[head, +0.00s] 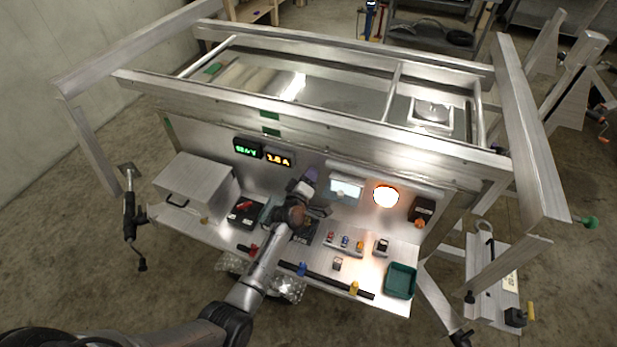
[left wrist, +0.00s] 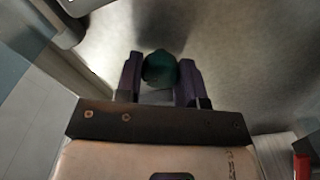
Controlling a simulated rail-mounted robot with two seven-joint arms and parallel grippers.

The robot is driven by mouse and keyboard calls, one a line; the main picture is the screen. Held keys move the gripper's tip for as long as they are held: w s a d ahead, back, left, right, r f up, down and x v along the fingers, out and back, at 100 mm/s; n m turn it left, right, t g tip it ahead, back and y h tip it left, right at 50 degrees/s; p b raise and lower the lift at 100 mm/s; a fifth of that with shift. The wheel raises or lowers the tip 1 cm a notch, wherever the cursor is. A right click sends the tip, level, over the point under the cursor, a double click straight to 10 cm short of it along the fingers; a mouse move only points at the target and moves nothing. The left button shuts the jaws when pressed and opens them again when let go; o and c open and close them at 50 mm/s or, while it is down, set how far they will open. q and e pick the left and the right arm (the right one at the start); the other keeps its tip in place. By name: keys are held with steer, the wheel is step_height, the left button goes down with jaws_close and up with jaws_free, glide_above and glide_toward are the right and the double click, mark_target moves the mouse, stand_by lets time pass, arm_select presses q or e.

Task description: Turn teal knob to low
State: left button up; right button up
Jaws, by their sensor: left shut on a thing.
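The teal knob (left wrist: 160,68) sits between the two purple fingers of my left gripper in the left wrist view, against a grey metal panel. The gripper is shut on it, with a finger on each side. In the head view my left gripper (head: 309,177) reaches up to the upright back panel (head: 225,133) of the aluminium trailer bench. My own gripper and wrist hide the knob there. No low mark or pointer can be made out. My right gripper is not in view.
A green and an amber display (head: 262,152) are left of my gripper. A small screen (head: 345,188) and a glowing orange lamp (head: 385,195) are to its right. The shelf below holds a metal box (head: 197,182), small switches (head: 345,243) and a teal bin (head: 400,281).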

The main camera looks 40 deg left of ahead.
arm_select(q)
steer(key=shift+f, duration=0.15)
steer(key=o, duration=0.9)
steer(key=p+v, duration=0.1)
steer(key=v, duration=1.3)
steer(key=shift+p, duration=0.35)
steer(key=shift+w, duration=0.1)
